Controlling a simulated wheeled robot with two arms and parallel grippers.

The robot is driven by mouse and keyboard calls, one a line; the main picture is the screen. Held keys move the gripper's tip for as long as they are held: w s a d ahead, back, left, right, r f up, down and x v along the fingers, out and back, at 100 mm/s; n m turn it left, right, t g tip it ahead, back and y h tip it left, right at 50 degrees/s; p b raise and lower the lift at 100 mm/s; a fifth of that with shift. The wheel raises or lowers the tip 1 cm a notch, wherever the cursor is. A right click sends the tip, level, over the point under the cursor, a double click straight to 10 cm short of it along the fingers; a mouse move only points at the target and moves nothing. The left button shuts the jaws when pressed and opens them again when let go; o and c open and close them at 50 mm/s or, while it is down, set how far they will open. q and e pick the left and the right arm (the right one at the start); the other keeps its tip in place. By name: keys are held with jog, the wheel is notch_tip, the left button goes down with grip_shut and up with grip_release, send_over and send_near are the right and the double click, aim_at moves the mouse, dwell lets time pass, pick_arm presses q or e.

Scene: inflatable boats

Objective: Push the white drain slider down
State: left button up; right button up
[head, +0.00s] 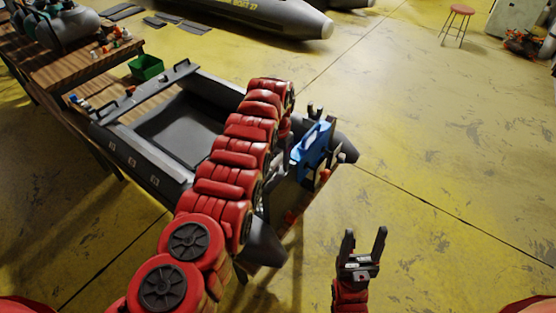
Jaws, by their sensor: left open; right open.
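A grey inflatable boat (155,165) lies left of centre with its stern toward the right. A blue part (312,147) stands at the stern board (287,190), with small white and red pieces near it. I cannot tell which white piece is the drain slider; it is too small or hidden. My red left arm crosses over the boat just left of the stern and covers part of it. My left gripper cannot be made out behind that arm. My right gripper (365,233) is open and empty, over the floor below and right of the stern, clear of the boat.
A wooden table (75,57) with grey tanks stands at upper left. A green box (146,67) sits near the boat's far side. Another grey boat (275,20) lies at the back, and a red stool (461,10) at upper right. The yellow floor on the right is clear.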

pick_arm(q)
notch_tip(320, 180, up, 6)
jog(key=p, duration=0.4)
jog(key=shift+p, duration=0.35)
jog(key=shift+r, duration=0.45)
jog(key=shift+f, duration=0.1)
